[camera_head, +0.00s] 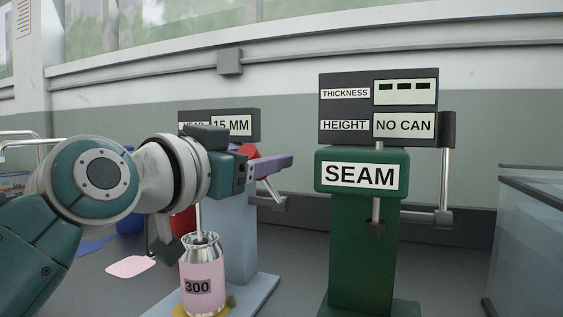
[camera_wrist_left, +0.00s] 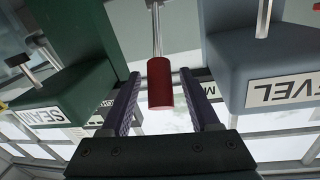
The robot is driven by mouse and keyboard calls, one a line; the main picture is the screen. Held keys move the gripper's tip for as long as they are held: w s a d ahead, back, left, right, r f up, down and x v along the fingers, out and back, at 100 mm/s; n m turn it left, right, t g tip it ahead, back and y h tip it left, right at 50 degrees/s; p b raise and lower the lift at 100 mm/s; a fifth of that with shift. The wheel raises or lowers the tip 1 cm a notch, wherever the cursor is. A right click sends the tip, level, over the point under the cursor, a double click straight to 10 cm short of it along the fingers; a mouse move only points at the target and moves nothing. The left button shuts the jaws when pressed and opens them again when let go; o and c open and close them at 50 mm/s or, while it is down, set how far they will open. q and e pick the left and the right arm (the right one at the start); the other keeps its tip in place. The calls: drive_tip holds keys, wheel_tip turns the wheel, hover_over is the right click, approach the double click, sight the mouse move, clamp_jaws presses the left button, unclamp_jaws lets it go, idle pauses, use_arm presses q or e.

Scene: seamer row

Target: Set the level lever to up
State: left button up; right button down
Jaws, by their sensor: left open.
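The level lever has a red grip (camera_wrist_left: 160,84) on a thin metal rod. In the head view the grip (camera_head: 249,151) is mostly hidden by my left gripper, and its rod (camera_head: 268,188) runs down to a grey pivot. The lever is on the blue-grey machine (camera_head: 241,235), whose LEVEL sign (camera_wrist_left: 285,90) shows upside down in the left wrist view. My left gripper (camera_head: 264,160) is open, with its purple fingers on either side of the red grip. I cannot tell whether either finger touches it. My right gripper is not in view.
A pink-labelled metal can (camera_head: 202,275) marked 300 stands below my left wrist. The green SEAM machine (camera_head: 362,240) stands to the right, with a dark-gripped lever (camera_head: 447,130) and a NO CAN display. A 15 MM display (camera_head: 232,125) is behind my gripper. A glass-sided box (camera_head: 530,240) is far right.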

use_arm(q)
drive_tip(key=shift+x, duration=0.95)
clamp_jaws()
idle(0.8)
